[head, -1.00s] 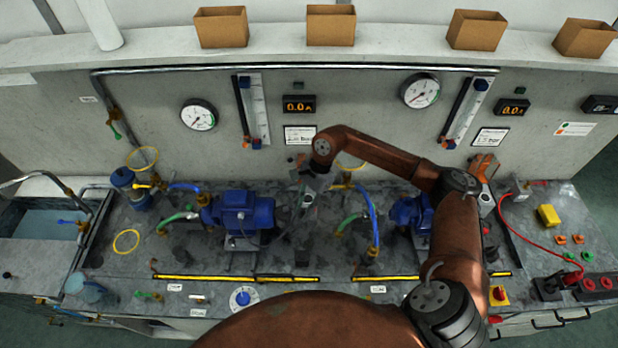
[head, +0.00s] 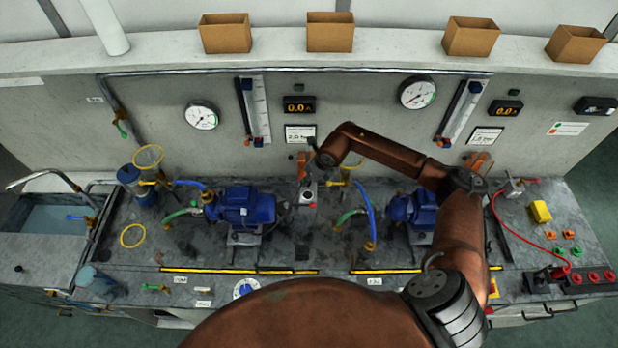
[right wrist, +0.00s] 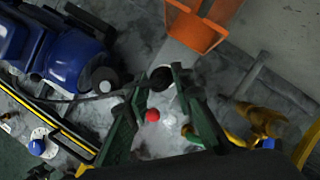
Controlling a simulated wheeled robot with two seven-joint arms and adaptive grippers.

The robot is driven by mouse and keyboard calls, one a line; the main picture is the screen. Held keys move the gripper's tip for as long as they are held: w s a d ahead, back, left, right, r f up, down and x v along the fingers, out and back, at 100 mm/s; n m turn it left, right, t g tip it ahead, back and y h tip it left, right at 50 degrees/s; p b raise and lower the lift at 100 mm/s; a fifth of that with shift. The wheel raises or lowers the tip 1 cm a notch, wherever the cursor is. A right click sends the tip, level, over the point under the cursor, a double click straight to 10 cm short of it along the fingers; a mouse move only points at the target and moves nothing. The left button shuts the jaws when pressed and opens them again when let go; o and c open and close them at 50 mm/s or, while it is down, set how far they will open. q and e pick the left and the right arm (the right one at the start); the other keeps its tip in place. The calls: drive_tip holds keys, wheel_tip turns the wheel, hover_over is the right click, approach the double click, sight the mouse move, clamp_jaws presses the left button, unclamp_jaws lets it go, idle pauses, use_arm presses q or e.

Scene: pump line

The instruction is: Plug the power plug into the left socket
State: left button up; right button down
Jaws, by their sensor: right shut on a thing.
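The power plug (right wrist: 161,77) is a dark round piece between the fingertips of my right gripper (right wrist: 158,80) in the right wrist view, and the gripper is shut on it. Its dark cable (right wrist: 98,97) runs left toward the blue motor. The left socket post (head: 308,194) is grey, with a red button (right wrist: 152,115) on top and a raised orange flap (right wrist: 199,24) behind. The plug overlaps the grey post in view; I cannot tell whether it touches the socket opening. My left gripper is out of view.
A blue pump motor (head: 240,206) stands left of the post. A blue hose (head: 364,208) and a yellow valve (right wrist: 258,120) are close on its right. A second post with an orange flap (head: 481,161) stands further right, beside a red cable (head: 502,225).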

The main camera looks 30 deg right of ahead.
sight(309, 184)
drive_tip(key=shift+f+b, duration=0.5)
drive_tip(key=shift+f, duration=0.45)
drive_tip(key=shift+f+b, duration=0.4)
drive_tip(key=shift+f, duration=0.4)
drive_tip(key=shift+f+b, duration=0.4)
drive_tip(key=shift+f, duration=0.35)
drive_tip(key=shift+f+b, duration=0.45)
drive_tip(key=shift+f, duration=0.2)
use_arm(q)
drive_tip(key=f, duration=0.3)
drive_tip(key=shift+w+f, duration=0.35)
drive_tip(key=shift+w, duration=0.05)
use_arm(e)
drive_tip(key=shift+f, duration=0.1)
use_arm(q)
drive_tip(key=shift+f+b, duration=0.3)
drive_tip(key=shift+b, duration=0.1)
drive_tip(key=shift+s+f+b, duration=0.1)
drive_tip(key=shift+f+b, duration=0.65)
use_arm(e)
drive_tip(key=shift+f, duration=0.85)
drive_tip(key=c, duration=1.6)
unclamp_jaws()
